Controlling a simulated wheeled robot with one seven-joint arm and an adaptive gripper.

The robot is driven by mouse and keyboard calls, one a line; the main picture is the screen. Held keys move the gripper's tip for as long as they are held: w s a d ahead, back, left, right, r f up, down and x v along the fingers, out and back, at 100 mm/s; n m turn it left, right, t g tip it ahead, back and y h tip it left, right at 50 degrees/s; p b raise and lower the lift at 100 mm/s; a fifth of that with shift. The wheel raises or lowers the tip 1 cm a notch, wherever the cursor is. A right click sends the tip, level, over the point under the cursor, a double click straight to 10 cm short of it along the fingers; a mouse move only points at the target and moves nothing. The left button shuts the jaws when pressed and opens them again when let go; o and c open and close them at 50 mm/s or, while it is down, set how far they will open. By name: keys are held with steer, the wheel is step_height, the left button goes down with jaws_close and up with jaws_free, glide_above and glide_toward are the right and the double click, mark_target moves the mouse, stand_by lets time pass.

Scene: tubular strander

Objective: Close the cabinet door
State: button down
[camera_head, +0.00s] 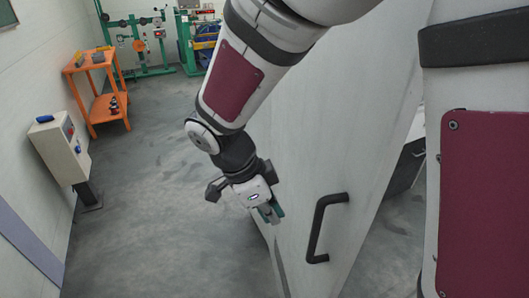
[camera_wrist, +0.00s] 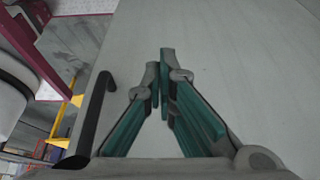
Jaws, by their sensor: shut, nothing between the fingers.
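The cabinet door (camera_head: 325,140) is a large pale grey panel in the middle and right of the head view. It stands swung out at an angle over the floor. A black bar handle (camera_head: 322,228) sits on its face near the lower free edge. My gripper (camera_head: 271,213) is left of the handle, in front of the door face, apart from the handle. In the wrist view my gripper (camera_wrist: 165,75) is shut with its teal fingertips together and empty, against the pale door panel (camera_wrist: 235,50). The handle (camera_wrist: 95,115) shows there left of the fingers. Whether the fingertips touch the panel I cannot tell.
An orange shelf stand (camera_head: 98,90) and a control box on a post (camera_head: 62,150) stand along the left wall. Green machine frames (camera_head: 145,45) stand at the back. The grey floor (camera_head: 150,220) left of the door is clear.

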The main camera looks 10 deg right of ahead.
steer(key=d+f, duration=0.6)
steer(key=f, duration=0.1)
steer(key=shift+d+p, duration=0.35)
steer(key=shift+d, duration=0.05)
